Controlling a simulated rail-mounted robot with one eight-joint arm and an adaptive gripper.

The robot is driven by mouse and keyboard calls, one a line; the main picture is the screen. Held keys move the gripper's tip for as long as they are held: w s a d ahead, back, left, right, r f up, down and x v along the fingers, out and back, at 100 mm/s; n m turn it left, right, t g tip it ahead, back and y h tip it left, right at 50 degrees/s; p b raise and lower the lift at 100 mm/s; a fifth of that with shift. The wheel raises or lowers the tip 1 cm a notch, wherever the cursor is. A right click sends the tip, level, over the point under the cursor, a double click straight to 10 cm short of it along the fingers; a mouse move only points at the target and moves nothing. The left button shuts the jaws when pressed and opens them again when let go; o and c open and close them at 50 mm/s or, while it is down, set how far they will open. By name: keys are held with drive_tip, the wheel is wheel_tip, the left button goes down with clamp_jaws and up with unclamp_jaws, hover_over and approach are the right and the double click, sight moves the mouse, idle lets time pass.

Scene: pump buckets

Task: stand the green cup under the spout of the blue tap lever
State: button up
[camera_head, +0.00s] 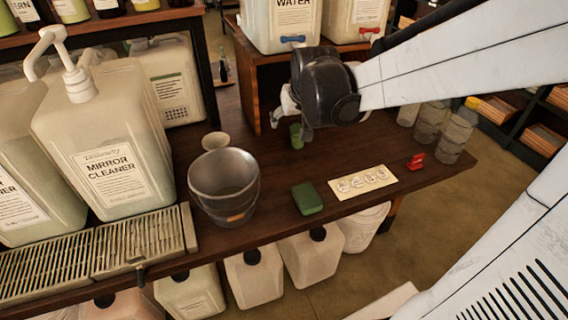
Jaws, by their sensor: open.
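The small green cup (296,137) stands upright on the dark wooden counter, close in front of the wooden riser. It is partly hidden by my gripper. The blue tap lever (292,39) is at the foot of the white WATER container on the riser, above the cup in the picture. Its spout is hard to make out. My gripper (291,117) is open, with its fingers right at the cup. I cannot tell whether they touch it.
A metal bucket (224,186), a pale cup (216,142), a green block (307,198) and a card (362,182) occupy the front counter. A red tap lever (370,30) is to the right. Glass jars (433,121) stand at right. The MIRROR CLEANER jug (108,146) stands left.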

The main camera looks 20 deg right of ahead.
drive_tip(key=s+a, duration=0.3)
drive_tip(key=s, duration=0.4)
drive_tip(key=s+a+r+n, duration=0.1)
drive_tip(key=s+a, duration=0.2)
drive_tip(key=s, duration=0.4)
drive_tip(key=s+a+r+y, duration=0.1)
drive_tip(key=s+a, duration=0.3)
drive_tip(key=s, duration=0.3)
drive_tip(key=shift+r+n, duration=0.25)
drive_tip(key=shift+n, duration=0.15)
